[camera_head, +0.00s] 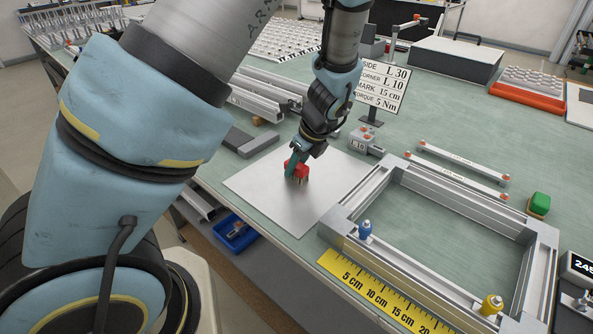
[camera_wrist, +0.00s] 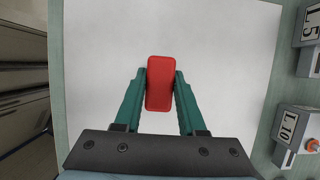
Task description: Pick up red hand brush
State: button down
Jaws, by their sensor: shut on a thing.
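The red hand brush (camera_head: 299,170) is on or just above a bare metal plate (camera_head: 258,189) on the green bench. In the wrist view the brush (camera_wrist: 159,84) is a red rounded block, upright in the picture. My gripper (camera_head: 294,168) reaches down over it. In the wrist view the two green fingers (camera_wrist: 160,93) press on its left and right sides, so my gripper is shut on it. Short pale bristles show under the red body in the head view. I cannot tell whether they touch the plate.
An aluminium frame (camera_head: 396,170) lies to the right, with a blue clamp (camera_head: 365,229) and a yellow one (camera_head: 491,305) on it. A grey L 10 block (camera_head: 366,142) stands just behind the plate. A green-topped brush (camera_head: 539,203) stands at the far right. The plate around the brush is clear.

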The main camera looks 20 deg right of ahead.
jog(key=shift+r, duration=0.15)
notch_tip(320, 180, up, 10)
jog(key=shift+f+b, duration=0.1)
jog(key=shift+b, duration=0.9)
